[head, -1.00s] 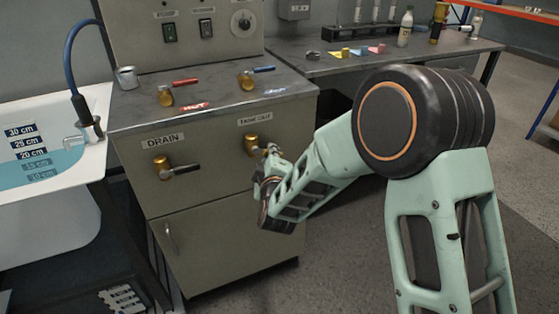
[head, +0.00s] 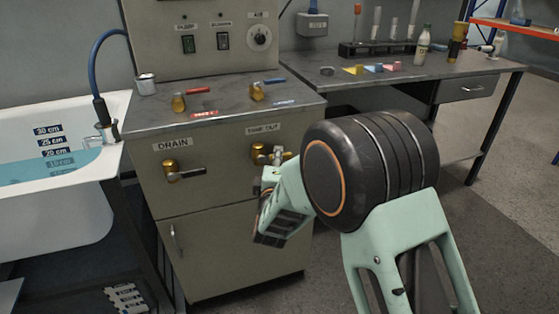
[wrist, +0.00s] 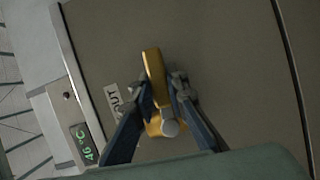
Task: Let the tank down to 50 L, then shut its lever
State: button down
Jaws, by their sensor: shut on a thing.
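The tank-out valve (head: 259,153) is brass and sits on the front of the grey cabinet under its TANK OUT label (head: 263,128). In the wrist view the brass lever (wrist: 154,66) lies between my fingers. My gripper (head: 277,155) is shut on this lever; in the wrist view my gripper (wrist: 162,88) has a finger on each side of it. The lever's exact angle is hard to tell in the head view. No tank or litre reading can be made out.
The DRAIN valve (head: 184,172) is left of the tank-out valve. Red (head: 200,89) and blue (head: 268,82) tap levers sit on the cabinet top (head: 235,105). A white tub (head: 45,196) with bluish water and cm marks stands at left. A bench (head: 400,62) is behind.

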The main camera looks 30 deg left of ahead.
jog(key=shift+w+d+r+n, duration=0.1)
jog(key=shift+r+n, duration=0.05)
jog(key=shift+n, duration=0.25)
jog(key=shift+r, duration=0.1)
jog(key=c, duration=1.9)
grip_release()
jog(key=shift+s, duration=0.4)
jog(key=v, duration=1.1)
jog(key=shift+s+d+f, duration=0.1)
jog(key=shift+d+f, duration=0.1)
jog(key=shift+f, duration=0.05)
